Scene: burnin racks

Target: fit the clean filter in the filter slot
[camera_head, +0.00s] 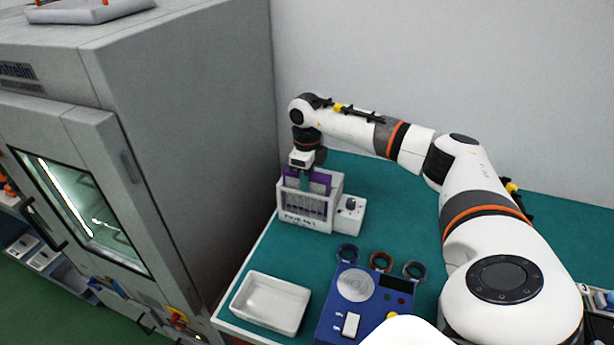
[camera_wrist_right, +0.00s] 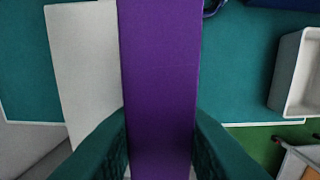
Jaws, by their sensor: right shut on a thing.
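My right gripper (camera_head: 304,178) is shut on a flat purple panel (camera_head: 321,182), which looks like the filter. In the right wrist view the purple panel (camera_wrist_right: 158,80) stands between my dark green fingertips (camera_wrist_right: 160,140) and fills the middle of the picture. The gripper is at the top of a white slotted box (camera_head: 331,212) with a dark label on its front. The panel shows at the box's open top; how deep it sits, and whether it is in a slot, I cannot tell. My left gripper is not in view.
A small white unit with a dark knob (camera_head: 350,204) adjoins the box. A white tray (camera_head: 271,303) and a blue device (camera_head: 366,305) stand nearer on the green table. Several rings lie behind the device. A large grey cabinet (camera_head: 190,120) rises close at left.

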